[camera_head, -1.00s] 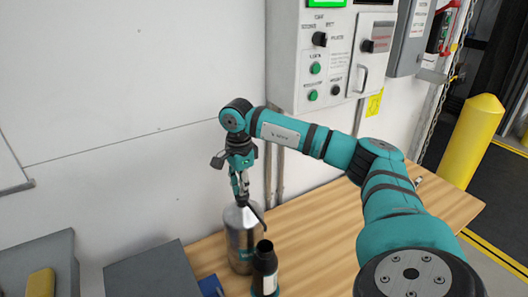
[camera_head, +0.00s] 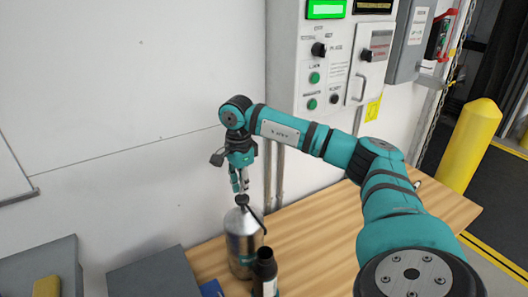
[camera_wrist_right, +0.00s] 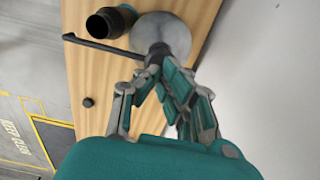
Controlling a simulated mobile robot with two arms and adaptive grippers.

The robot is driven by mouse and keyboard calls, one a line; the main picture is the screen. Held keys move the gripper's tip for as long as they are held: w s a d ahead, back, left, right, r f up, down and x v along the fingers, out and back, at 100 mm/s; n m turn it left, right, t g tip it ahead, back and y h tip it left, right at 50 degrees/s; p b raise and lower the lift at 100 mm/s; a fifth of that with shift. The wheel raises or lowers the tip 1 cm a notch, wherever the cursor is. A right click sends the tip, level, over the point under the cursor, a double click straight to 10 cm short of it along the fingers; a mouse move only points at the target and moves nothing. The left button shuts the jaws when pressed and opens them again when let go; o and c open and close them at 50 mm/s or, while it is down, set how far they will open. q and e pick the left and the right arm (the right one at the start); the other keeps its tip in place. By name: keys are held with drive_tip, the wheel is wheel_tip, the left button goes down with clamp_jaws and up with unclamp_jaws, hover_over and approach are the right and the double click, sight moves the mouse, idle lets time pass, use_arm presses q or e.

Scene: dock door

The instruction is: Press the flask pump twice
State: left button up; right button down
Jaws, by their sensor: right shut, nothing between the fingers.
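The flask (camera_head: 240,250) is a silver metal bottle standing on the wooden table. Its dark pump (camera_head: 242,200) sits on top, with a thin spout slanting down to the right. In the wrist view the flask's round grey shoulder (camera_wrist_right: 175,33) shows, with the spout (camera_wrist_right: 98,45) pointing left. My right gripper (camera_head: 240,188) is shut and empty, pointing down directly above the pump; its fingertips also show in the wrist view (camera_wrist_right: 154,68). The tips are very close to the pump top; I cannot tell if they touch. My left gripper is out of view.
A black open-necked bottle (camera_head: 265,268) stands right beside the flask, in front. Grey boxes (camera_head: 150,277) lie at the lower left. A control panel (camera_head: 325,75) hangs on the wall behind my arm. The wooden table (camera_head: 325,235) is mostly clear to the right.

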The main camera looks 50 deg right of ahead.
idle(0.4)
wheel_tip(320, 180, up, 6)
drive_tip(key=p, duration=0.4)
idle(0.7)
